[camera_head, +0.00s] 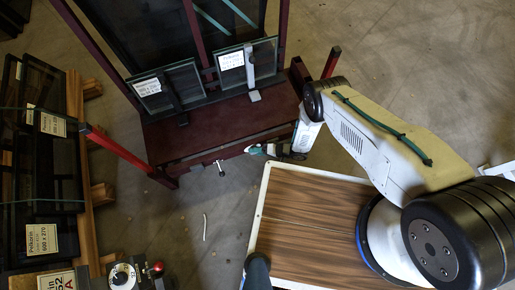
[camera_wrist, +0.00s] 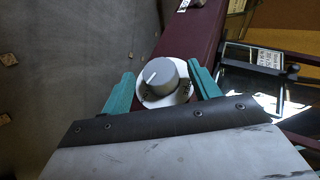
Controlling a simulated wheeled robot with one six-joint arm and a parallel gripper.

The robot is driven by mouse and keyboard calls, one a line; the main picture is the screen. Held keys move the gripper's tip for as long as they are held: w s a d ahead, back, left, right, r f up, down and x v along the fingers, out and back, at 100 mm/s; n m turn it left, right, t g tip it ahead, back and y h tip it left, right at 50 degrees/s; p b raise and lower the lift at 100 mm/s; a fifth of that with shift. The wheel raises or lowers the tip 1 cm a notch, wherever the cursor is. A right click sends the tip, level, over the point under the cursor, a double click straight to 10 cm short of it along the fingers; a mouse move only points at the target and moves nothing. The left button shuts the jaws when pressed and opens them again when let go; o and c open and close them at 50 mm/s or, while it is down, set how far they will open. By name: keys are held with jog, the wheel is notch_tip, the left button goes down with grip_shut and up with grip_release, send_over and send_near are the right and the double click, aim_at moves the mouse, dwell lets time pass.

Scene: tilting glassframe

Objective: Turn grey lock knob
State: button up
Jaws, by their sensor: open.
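The grey lock knob (camera_wrist: 163,77) shows in the wrist view, with a white pointer line aimed to the lower left. It sits on a round white dial plate (camera_wrist: 181,97) on a dark red beam (camera_wrist: 188,35). My gripper (camera_wrist: 160,70) is open, with one teal finger on each side of the knob. A gap shows at the left finger; whether the right finger touches the dial plate I cannot tell. In the head view my gripper (camera_head: 257,150) is at the front beam of the dark red frame (camera_head: 215,128), and the knob cannot be made out there.
Labelled glass panes (camera_head: 183,84) stand on the frame. A small metal lever (camera_head: 221,169) hangs from the front beam, left of my gripper. Racks of dark panes (camera_head: 62,160) stand at the left.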

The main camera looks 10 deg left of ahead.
jog(key=v, duration=0.7)
jog(key=shift+d, duration=0.15)
jog(key=shift+r, duration=0.1)
